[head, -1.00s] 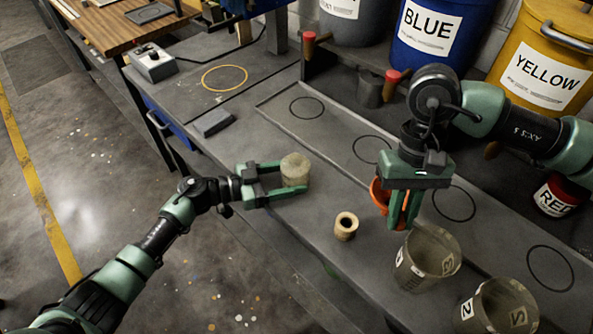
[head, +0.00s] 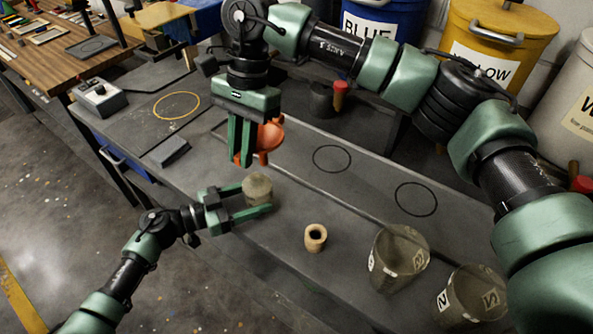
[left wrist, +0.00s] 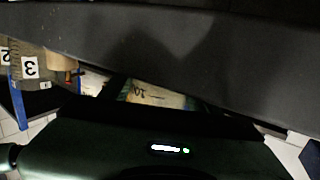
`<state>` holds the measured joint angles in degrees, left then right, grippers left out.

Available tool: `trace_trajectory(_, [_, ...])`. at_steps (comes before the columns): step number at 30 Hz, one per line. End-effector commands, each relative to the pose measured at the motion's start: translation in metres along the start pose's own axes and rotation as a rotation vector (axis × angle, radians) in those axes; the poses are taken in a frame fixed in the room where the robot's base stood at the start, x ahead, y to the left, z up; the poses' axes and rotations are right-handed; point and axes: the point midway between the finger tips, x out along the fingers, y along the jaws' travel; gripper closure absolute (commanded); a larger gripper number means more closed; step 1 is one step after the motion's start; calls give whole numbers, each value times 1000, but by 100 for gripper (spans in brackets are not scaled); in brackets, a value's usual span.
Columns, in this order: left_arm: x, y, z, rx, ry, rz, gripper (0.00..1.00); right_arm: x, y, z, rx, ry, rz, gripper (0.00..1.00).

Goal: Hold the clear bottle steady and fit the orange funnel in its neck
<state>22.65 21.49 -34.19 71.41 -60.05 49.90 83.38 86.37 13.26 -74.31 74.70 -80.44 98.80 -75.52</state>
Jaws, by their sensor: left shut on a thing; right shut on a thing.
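The clear bottle (head: 257,187) looks cloudy and beige and stands upright on the grey bench. My left gripper (head: 254,200) is shut on it, one finger on each side. In the left wrist view, a pale marked surface (left wrist: 155,97), probably the bottle, shows in a narrow gap; dark gripper parts hide the rest. The orange funnel (head: 270,136) is in my right gripper (head: 242,160), which is shut on it. The funnel is above the bottle, apart from it, its spout pointing down. The bottle's neck is too small to make out.
Two numbered cups stand further right, one nearer (head: 398,258) and one at the front (head: 470,297). A grey block (head: 169,151) lies to the left. Large paint drums stand behind.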

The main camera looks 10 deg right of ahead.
Motion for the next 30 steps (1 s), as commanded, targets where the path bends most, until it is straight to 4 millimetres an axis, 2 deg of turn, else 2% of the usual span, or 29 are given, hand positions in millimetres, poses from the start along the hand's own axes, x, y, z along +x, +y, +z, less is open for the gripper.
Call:
trace_trajectory(3, [0,0,1,-1,-1,0,61,-5,-17,11,55,1,-18,100])
trace_trajectory(6, [0,0,0,-1,0,1,61,-6,-23,15,76,2,-24,100])
trace_trajectory(11, [0,0,0,-1,0,1,61,-1,-23,13,81,1,-25,100])
trace_trajectory(24, [0,0,0,-1,0,1,61,27,-23,4,80,1,-25,100])
trace_trajectory(30, [0,0,0,-1,0,1,61,30,-23,4,79,1,-25,100])
